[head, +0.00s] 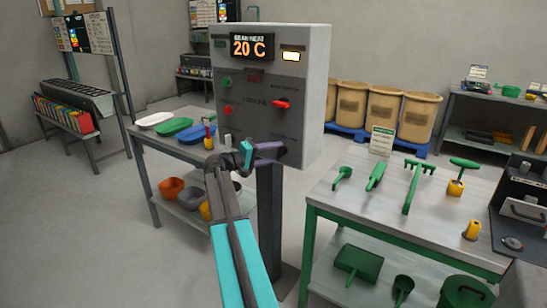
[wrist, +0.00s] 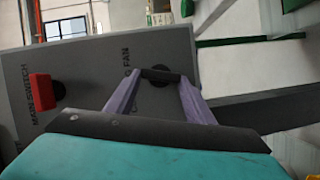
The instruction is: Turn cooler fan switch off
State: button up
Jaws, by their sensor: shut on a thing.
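The grey control panel (head: 247,118) stands on a post in the middle of the head view, with a display reading 20 C. In the wrist view, the black cooler fan switch (wrist: 160,76) sits beside the letters FAN on the panel face, which appears turned sideways. My gripper (wrist: 159,79) has its two purple fingers on either side of this switch, shut on it. In the head view, my gripper (head: 280,150) is at the panel's lower right and hides the switch.
A red main switch (head: 281,103) is above my gripper; it also shows in the wrist view (wrist: 46,92). Green and red buttons are on the panel's left. A table with green tools (head: 334,210) stands close on the right, and a table with trays (head: 148,139) on the left.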

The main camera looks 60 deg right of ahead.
jog(key=shift+f+n+g+h+b, duration=0.25)
jog(key=shift+n+g+h+b, duration=0.2)
jog(key=shift+n, duration=0.85)
jog(key=o, duration=1.1)
jog(key=shift+c, duration=0.2)
jog(key=b+v, duration=0.2)
jog(key=v, duration=1.2)
